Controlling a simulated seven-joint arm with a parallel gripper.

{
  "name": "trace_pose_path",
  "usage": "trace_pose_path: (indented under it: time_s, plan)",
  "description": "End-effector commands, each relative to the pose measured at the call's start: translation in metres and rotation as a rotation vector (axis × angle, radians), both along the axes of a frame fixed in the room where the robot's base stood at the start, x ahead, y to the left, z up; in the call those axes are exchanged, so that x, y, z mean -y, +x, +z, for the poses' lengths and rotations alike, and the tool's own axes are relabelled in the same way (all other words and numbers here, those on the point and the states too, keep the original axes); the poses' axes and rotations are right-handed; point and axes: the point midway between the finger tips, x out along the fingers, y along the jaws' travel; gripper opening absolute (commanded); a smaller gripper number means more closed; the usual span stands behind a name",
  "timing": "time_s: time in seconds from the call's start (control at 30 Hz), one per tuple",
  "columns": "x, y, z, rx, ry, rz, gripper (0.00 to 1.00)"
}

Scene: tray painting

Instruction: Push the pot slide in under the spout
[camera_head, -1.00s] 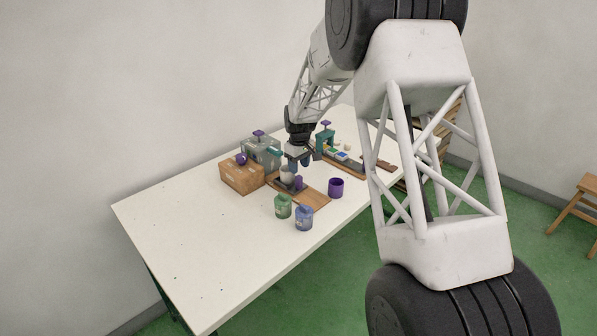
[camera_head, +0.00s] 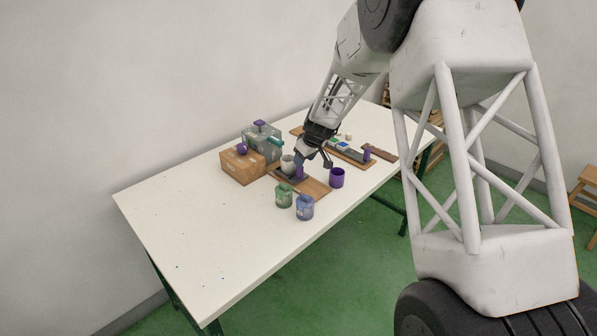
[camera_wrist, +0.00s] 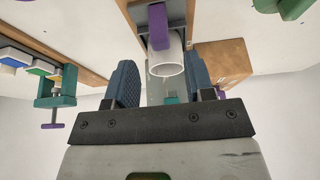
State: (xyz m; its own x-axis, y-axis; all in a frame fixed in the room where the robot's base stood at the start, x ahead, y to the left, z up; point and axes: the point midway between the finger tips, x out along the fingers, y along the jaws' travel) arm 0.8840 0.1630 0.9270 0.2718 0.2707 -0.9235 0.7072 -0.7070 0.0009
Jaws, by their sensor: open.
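The white pot (camera_head: 288,164) stands on the dark slide (camera_head: 287,177), which lies on a wooden board (camera_head: 314,189). An upright purple handle (camera_head: 299,172) rises at the slide's front end; it also shows in the wrist view (camera_wrist: 158,28). The teal spout (camera_head: 276,142) juts from the grey tank (camera_head: 256,139) behind the pot; the pot appears in front of it, not clearly beneath. My gripper (camera_head: 314,161) is open and empty, just right of and above the handle. In the wrist view, the pot (camera_wrist: 166,64) appears between its spread fingers (camera_wrist: 161,76); contact is not visible.
A teal clamp (camera_wrist: 55,88) shows in the wrist view. The table's left half is clear.

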Motion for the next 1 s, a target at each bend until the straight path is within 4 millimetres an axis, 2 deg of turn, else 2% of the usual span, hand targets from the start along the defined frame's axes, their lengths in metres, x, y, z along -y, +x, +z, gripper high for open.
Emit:
trace_pose_path:
  time_s: [0.37,1.0]
  plan:
    - [-0.003,0.003,-0.010,-0.003,0.000,0.000,0.49]
    - [-0.019,0.019,-0.065,-0.001,0.001,-0.001,0.49]
